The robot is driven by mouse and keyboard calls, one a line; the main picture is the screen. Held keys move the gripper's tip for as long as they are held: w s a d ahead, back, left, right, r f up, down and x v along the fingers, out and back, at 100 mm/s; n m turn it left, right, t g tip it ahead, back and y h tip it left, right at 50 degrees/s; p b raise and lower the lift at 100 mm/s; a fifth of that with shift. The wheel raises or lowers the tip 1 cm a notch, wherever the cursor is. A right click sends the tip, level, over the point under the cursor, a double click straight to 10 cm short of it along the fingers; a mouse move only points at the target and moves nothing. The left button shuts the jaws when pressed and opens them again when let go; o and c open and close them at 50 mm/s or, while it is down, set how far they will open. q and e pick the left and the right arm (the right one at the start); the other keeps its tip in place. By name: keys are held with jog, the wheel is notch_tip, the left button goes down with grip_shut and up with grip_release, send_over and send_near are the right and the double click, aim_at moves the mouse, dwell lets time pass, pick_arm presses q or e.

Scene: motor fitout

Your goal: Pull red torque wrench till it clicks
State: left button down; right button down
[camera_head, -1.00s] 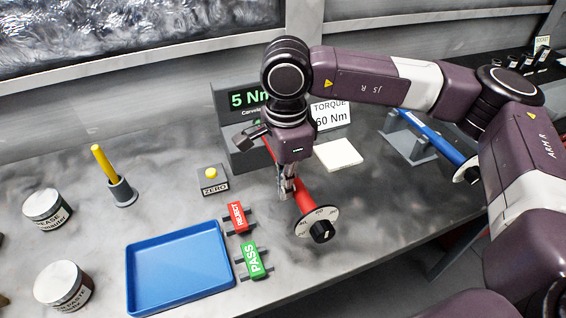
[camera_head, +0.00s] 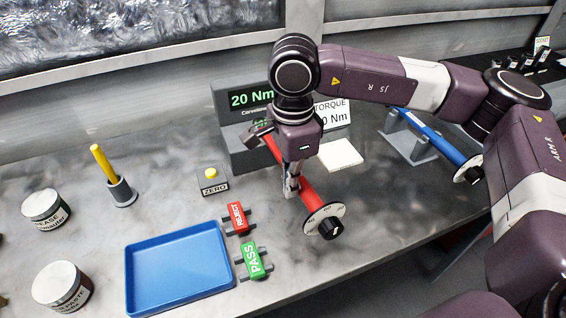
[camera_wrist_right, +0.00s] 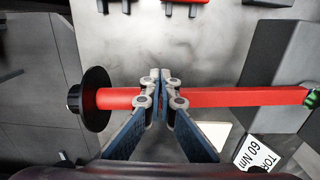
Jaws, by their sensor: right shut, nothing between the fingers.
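The red torque wrench (camera_head: 309,192) runs from the grey tester (camera_head: 228,140) toward the table's front edge, with a white dial and black knob (camera_head: 330,229) at its near end. The tester's screen (camera_head: 252,98) reads 20 Nm. My right gripper (camera_head: 290,192) is shut and empty, pointing down against the left side of the wrench handle. In the right wrist view the shut fingers (camera_wrist_right: 161,78) overlap the red shaft (camera_wrist_right: 240,97); exact contact is hard to tell. My left gripper is not in view.
A torque sign (camera_head: 333,113), reading 60 Nm in the wrist view, stands behind. A blue wrench (camera_head: 432,136) rests on a stand to the right. The red REJECT block (camera_head: 237,217), green PASS block (camera_head: 254,262), blue tray (camera_head: 180,231) and ZERO button (camera_head: 211,174) are left.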

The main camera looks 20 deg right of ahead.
jog(key=shift+w+d+b, duration=0.15)
jog(key=shift+d+b, duration=0.25)
jog(key=shift+d, duration=0.85)
jog(key=shift+w+d+b, duration=0.15)
jog(key=shift+d+b, duration=0.25)
jog(key=shift+d, duration=0.85)
dwell(0.9)
jog(key=shift+a, duration=0.1)
jog(key=a+b, duration=0.1)
jog(key=a, duration=0.6)
jog(key=shift+s+a, duration=0.3)
jog(key=shift+s, duration=0.05)
dwell(0.7)
notch_tip(320, 180, up, 9)
jog(key=p, duration=0.4)
dwell(0.6)
